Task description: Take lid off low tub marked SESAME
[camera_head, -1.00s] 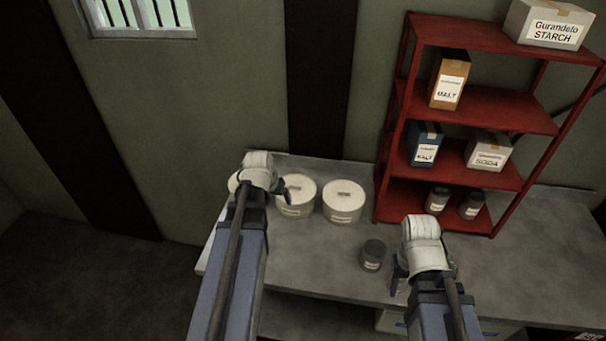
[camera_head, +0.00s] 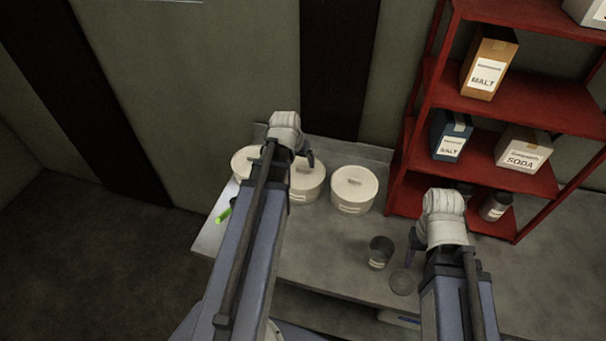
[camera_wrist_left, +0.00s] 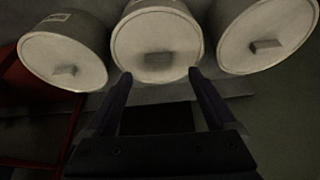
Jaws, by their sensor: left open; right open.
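Three low cream tubs with flat lids and block handles stand in a row on the grey counter: a left tub (camera_head: 243,158), a middle tub (camera_head: 308,185) and a right tub (camera_head: 354,188). Their labels are too small to read. My left gripper (camera_head: 309,158) is open and empty over the middle tub, partly hiding it and the left one. In the left wrist view the middle tub's lid (camera_wrist_left: 155,35) faces the open fingers, its handle (camera_wrist_left: 158,59) between and beyond the tips. My right gripper (camera_head: 412,250) is open over the counter by the dark jar.
An open-looking dark jar (camera_head: 379,253) stands on the counter (camera_head: 325,250) with a round dark disc (camera_head: 402,283) lying beside it. A red shelf (camera_head: 505,104) with boxes and jars rises at the right. A green item (camera_head: 224,214) lies near the counter's left edge.

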